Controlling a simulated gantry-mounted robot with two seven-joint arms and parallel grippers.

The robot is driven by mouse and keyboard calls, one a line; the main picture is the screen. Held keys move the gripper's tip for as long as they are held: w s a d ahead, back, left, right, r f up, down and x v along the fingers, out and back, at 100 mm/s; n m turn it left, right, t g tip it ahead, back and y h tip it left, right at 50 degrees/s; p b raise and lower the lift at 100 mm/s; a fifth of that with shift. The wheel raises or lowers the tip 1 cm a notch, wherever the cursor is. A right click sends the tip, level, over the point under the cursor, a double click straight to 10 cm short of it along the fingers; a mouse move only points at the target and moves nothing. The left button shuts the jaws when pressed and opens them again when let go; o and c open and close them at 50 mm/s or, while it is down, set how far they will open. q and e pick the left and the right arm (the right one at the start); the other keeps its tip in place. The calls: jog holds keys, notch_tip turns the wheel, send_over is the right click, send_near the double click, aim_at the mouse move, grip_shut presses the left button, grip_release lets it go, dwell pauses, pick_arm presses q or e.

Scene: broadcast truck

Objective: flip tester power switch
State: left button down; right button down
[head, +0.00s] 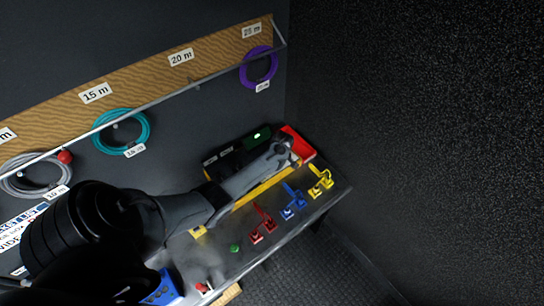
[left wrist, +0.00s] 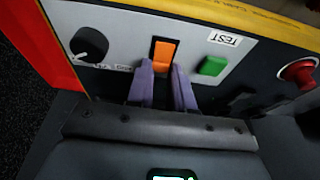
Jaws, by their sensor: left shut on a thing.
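The tester (head: 298,141) has a red end and yellow edging and sits at the back of the bench; my left arm covers much of it in the head view. In the left wrist view its grey panel (left wrist: 120,22) carries an orange rocker switch (left wrist: 164,50) in a dark frame. My left gripper (left wrist: 163,70) has its two purple fingers at the switch's lower edge, one on each side, shut on it. The finger contact is partly hidden. In the head view the left gripper (head: 283,150) is over the tester. My right gripper is in neither view.
Beside the switch are a black knob (left wrist: 90,45), a green button (left wrist: 213,66) by a TEST label (left wrist: 224,38), and a red button (left wrist: 298,72). Red (head: 263,222), blue (head: 293,201) and yellow (head: 320,181) items line the bench front. Coiled cables hang behind.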

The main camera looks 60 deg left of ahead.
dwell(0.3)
pick_arm(q)
jog(key=c, duration=1)
grip_release()
jog(key=shift+d+r, duration=0.2)
jog(key=shift+r, duration=0.3)
jog(key=p+v, duration=0.1)
jog(key=v, duration=0.8)
jog(key=shift+d+r+p, duration=0.2)
jog(key=shift+r+p, duration=0.1)
jog(key=shift+p, duration=0.1)
